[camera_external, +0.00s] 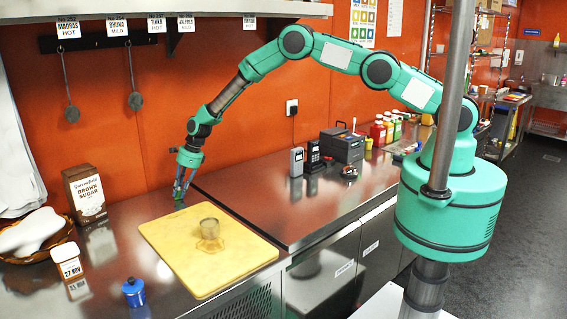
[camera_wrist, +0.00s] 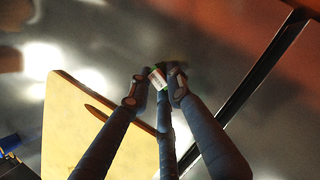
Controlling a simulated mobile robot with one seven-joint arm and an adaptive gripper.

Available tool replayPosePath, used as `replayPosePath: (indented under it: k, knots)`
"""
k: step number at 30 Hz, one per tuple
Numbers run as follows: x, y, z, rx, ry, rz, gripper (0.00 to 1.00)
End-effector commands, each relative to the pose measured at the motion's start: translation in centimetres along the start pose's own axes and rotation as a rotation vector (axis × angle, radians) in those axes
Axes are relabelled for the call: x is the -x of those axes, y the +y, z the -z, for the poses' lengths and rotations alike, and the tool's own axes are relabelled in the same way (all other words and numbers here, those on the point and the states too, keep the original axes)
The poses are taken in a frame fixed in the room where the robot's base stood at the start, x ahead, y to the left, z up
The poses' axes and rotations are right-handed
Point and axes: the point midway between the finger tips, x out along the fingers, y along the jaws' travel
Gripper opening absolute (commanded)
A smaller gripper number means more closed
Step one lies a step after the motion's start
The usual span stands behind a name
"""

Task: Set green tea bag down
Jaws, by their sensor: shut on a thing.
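The green tea bag (camera_external: 180,205) is at the tips of my gripper (camera_external: 181,190), just behind the back corner of the cutting board, low over or on the metal counter. In the wrist view a small white, red and green packet (camera_wrist: 158,78), the tea bag, sits between the fingertips of my gripper (camera_wrist: 157,88). The fingers are shut on it. Whether the bag touches the counter I cannot tell.
A yellow cutting board (camera_external: 185,265) with a glass (camera_external: 209,232) lies in front. Counter (camera_external: 290,215) to the right is mostly clear.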

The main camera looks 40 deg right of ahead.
Motion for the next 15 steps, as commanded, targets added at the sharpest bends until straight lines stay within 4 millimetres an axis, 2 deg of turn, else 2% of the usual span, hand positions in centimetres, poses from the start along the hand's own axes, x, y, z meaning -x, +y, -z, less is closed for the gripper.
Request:
replayPosePath:
  k: [10,11,13,15]
  knots:
    - [-0.31,0.01,0.13,0.0,0.0,0.0,0.08]
    - [-0.27,0.01,0.11,0.0,0.0,0.0,0.22]
    - [-0.24,0.0,0.1,0.0,0.0,0.0,0.36]
    - [-0.24,0.0,0.1,0.0,0.0,0.0,0.37]
